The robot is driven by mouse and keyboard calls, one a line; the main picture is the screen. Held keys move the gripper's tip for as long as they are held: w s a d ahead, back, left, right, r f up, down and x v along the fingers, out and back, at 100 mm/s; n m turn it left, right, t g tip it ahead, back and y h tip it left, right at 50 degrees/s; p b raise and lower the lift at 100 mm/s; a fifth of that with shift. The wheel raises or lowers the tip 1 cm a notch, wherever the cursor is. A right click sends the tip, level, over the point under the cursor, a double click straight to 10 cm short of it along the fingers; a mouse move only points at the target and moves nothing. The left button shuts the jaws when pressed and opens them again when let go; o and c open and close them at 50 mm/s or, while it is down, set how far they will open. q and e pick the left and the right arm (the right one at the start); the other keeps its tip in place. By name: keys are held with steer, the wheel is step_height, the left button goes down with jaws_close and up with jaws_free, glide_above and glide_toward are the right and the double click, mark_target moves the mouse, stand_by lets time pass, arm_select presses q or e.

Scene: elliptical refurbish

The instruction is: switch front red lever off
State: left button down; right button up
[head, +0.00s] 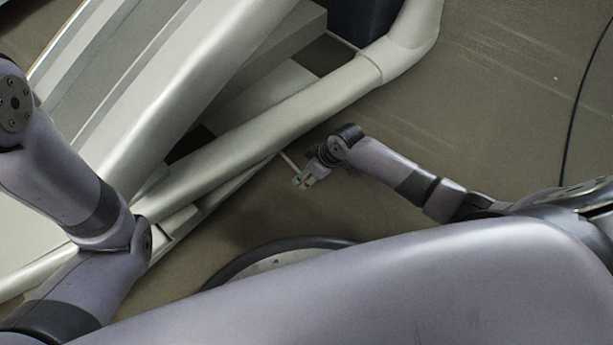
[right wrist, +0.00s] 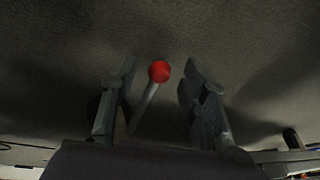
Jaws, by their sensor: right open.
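The red lever shows in the right wrist view as a round red knob (right wrist: 159,71) on a thin grey rod that slants down to the left. My right gripper (right wrist: 160,75) is open, with one finger on each side of the knob. The knob sits between the fingertips, with a visible gap to each finger. In the head view my right gripper (head: 304,179) is beside the lower edge of the pale machine frame (head: 270,125), near a thin pale rod. I cannot make out the red knob there. My left arm shows at the left, but its gripper is not in view.
The large pale machine fills the upper left of the head view, with long tubes and rails close to my right gripper. The brown floor (head: 490,110) to the right is mostly clear, with a thin dark cable (head: 573,120) at the far right.

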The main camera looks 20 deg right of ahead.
steer(key=shift+f, duration=0.2)
steer(key=shift+c, duration=0.5)
jaws_close()
stand_by(0.4)
